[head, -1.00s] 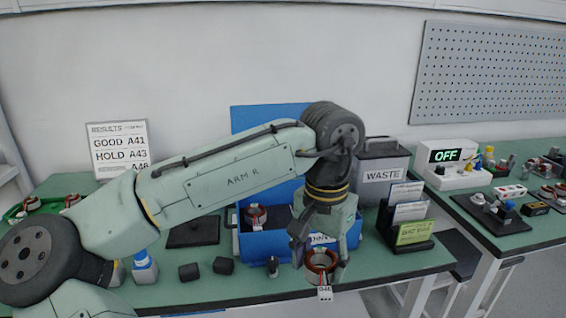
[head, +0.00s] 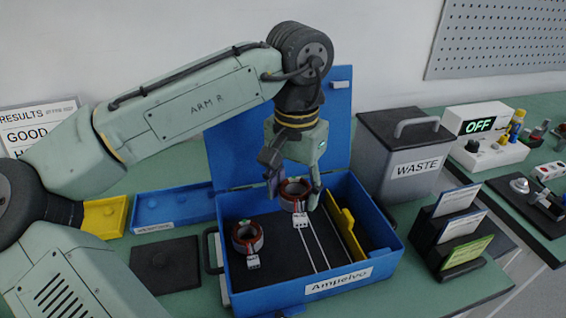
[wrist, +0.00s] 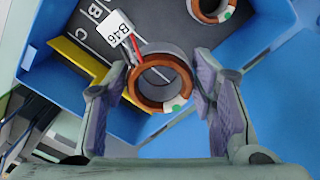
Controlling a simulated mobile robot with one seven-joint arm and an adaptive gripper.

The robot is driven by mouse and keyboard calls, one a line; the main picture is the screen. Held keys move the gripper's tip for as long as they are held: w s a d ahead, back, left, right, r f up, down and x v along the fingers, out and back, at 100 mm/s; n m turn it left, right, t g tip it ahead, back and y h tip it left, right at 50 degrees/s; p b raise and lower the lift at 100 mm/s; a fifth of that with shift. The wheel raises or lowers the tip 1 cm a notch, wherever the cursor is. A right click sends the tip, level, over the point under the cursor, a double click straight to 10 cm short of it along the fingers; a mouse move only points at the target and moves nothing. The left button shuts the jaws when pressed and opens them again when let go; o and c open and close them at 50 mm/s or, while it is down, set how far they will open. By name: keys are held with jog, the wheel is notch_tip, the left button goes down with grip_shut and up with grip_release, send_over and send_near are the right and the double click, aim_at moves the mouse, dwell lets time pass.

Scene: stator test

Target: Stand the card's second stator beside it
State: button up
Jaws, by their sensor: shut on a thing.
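My gripper (head: 294,186) is shut on a stator (head: 299,202), a grey ring with a copper-red winding. A white tag hangs from it; in the wrist view the tag (wrist: 116,28) seems to read B46. The held stator (wrist: 162,82) is upright between both fingers, over the open blue case (head: 350,283) labelled Ampelvo. I cannot tell whether it touches the case's dark floor (head: 282,262). Another tagged stator (head: 247,240) stands in the case, to the left and nearer the front. The results card (head: 38,125) is partly hidden by my arm; "GOOD" shows.
The case's raised lid (head: 337,120) stands behind my gripper. A yellow divider (head: 345,232) is right of the held stator. The waste bin (head: 405,150) and card rack (head: 450,230) stand at right. Blue and yellow trays (head: 172,208) and a black pad (head: 167,265) lie at left.

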jog(key=f+b, duration=0.1)
jog(key=b, duration=0.1)
jog(key=f+b, duration=0.1)
jog(key=f, duration=0.1)
jog(key=f+b, duration=0.2)
jog(key=shift+w+a+f+b, duration=0.1)
jog(key=shift+w+f+b, duration=0.05)
jog(key=shift+w+b, duration=0.15)
jog(key=shift+f+b, duration=0.5)
jog(key=shift+f, duration=1.15)
jog(key=shift+f, duration=0.2)
jog(key=shift+s+f, duration=0.1)
jog(key=shift+f, duration=0.2)
